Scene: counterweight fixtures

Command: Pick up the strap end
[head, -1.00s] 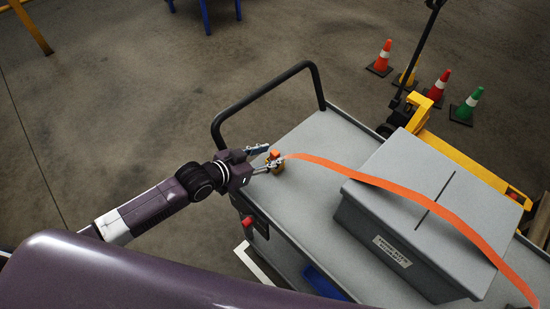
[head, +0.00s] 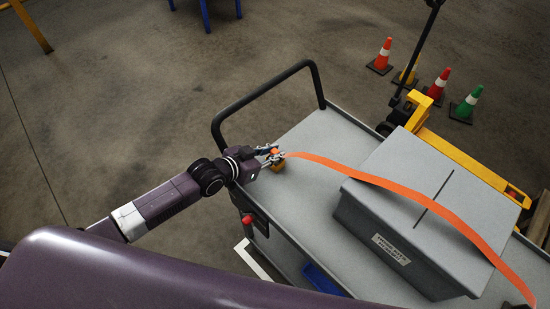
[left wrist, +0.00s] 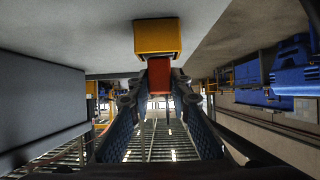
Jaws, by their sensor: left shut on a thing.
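The orange strap (head: 330,164) runs from the near left end of the cart top over the grey lidded box (head: 395,252) and down its far right side. Its red-orange end (left wrist: 160,74) sits between my left fingertips in the left wrist view. My left gripper (head: 273,158) is shut on this strap end. A yellow block (head: 279,168) is right at the strap end; it also shows in the left wrist view (left wrist: 158,38), just beyond the fingertips. The fingers hide part of the strap end in the head view. My right gripper is out of view.
The grey cart (head: 310,140) has a black push handle (head: 262,92) just behind my left gripper. A yellow pallet jack (head: 460,153) and several cones (head: 467,107) stand beyond the cart.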

